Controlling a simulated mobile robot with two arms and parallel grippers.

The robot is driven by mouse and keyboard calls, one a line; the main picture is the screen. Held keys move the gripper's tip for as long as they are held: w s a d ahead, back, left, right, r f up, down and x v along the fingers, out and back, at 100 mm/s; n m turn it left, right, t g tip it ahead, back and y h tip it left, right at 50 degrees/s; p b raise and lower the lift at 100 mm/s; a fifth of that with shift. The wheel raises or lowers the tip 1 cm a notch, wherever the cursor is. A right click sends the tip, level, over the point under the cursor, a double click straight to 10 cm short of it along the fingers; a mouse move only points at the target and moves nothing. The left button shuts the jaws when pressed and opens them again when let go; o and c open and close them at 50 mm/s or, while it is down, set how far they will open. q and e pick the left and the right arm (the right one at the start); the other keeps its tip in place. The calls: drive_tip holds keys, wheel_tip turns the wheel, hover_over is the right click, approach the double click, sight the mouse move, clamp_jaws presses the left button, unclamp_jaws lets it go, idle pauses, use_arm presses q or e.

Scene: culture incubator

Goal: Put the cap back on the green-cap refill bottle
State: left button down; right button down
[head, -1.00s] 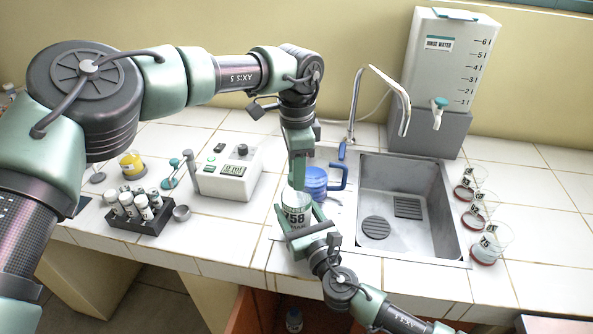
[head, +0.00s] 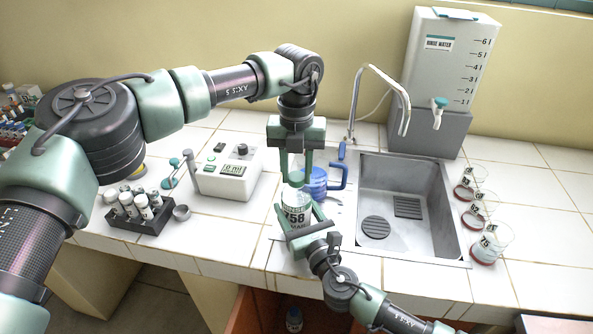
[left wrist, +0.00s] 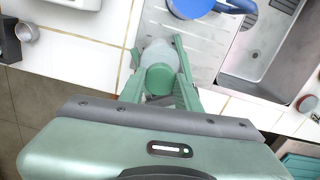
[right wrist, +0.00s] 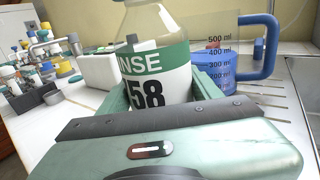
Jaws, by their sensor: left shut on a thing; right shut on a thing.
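The refill bottle (head: 297,216) is clear with a green and white label reading 58. It stands upright on the counter left of the sink, and its label also shows in the right wrist view (right wrist: 158,80). My right gripper (head: 303,222) is shut around the bottle's body. The green cap (head: 296,179) is at the top of the bottle, and its round top shows in the left wrist view (left wrist: 160,79). My left gripper (head: 296,177) points down from above and is shut on the cap. I cannot tell whether the cap is seated on the neck.
A blue-handled measuring jug (head: 314,186) stands close behind and right of the bottle. The sink (head: 400,210) lies to the right, with several beakers beyond it. A white instrument (head: 228,173) and a dark rack of vials (head: 140,221) are to the left.

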use_arm(q)
drive_tip(key=m, duration=0.6)
drive_tip(key=shift+m, duration=0.4)
drive_tip(key=m, duration=1.4)
drive_tip(key=shift+f+m, duration=0.1)
drive_tip(key=shift+m, duration=0.2)
drive_tip(key=m, duration=0.7)
drive_tip(key=shift+m, duration=0.4)
drive_tip(key=c, duration=0.9)
unclamp_jaws()
wheel_tip(320, 180, up, 12)
drive_tip(key=shift+r, duration=0.1)
